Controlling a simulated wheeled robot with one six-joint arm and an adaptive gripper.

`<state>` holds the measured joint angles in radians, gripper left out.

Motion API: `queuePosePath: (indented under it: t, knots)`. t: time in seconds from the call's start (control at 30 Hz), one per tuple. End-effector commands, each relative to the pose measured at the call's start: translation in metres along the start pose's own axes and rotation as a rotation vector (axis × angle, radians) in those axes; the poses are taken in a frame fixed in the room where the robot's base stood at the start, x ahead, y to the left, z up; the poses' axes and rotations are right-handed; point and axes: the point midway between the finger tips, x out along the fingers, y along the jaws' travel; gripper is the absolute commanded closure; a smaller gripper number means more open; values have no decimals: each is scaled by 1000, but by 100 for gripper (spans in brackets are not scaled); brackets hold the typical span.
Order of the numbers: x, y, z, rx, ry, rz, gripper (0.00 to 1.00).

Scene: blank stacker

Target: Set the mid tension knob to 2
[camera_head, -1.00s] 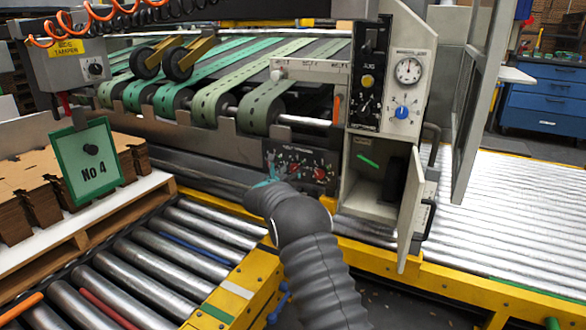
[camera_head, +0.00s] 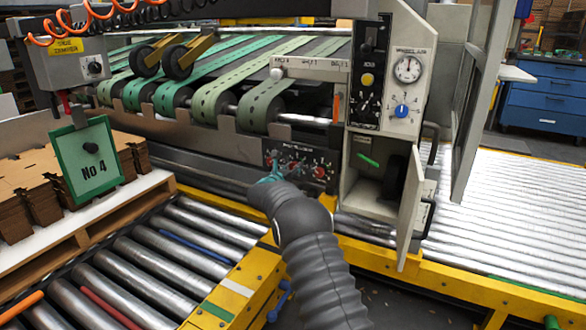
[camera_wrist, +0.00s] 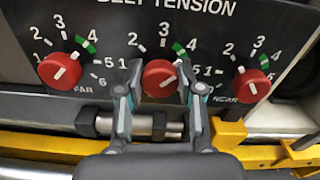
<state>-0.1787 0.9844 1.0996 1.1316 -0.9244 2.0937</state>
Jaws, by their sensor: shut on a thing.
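The belt tension panel (camera_wrist: 210,30) has three red knobs in the wrist view. The middle knob (camera_wrist: 160,80) sits between the FAR knob (camera_wrist: 60,70) and the NEAR knob (camera_wrist: 252,86). My gripper (camera_wrist: 160,85) is shut on the middle knob, one finger on each side. Numbers and a green mark at 4 ring the middle knob; the fingers hide part of its scale.
The open cabinet door (camera_head: 410,210) stands right of the panel. A yellow rail (camera_wrist: 50,145) and a metal rod (camera_wrist: 150,124) run below the knobs. Roller conveyors (camera_head: 150,250) lie at the left front, and green belts (camera_head: 210,95) are above.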

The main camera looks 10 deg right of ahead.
Motion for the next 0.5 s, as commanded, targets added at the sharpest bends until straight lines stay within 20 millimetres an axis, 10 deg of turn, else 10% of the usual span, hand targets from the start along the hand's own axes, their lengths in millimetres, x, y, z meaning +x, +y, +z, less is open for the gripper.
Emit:
queuePosePath:
  t: [0.5]
  knots:
    - [-1, 2, -2, -289, -1, 2, 98]
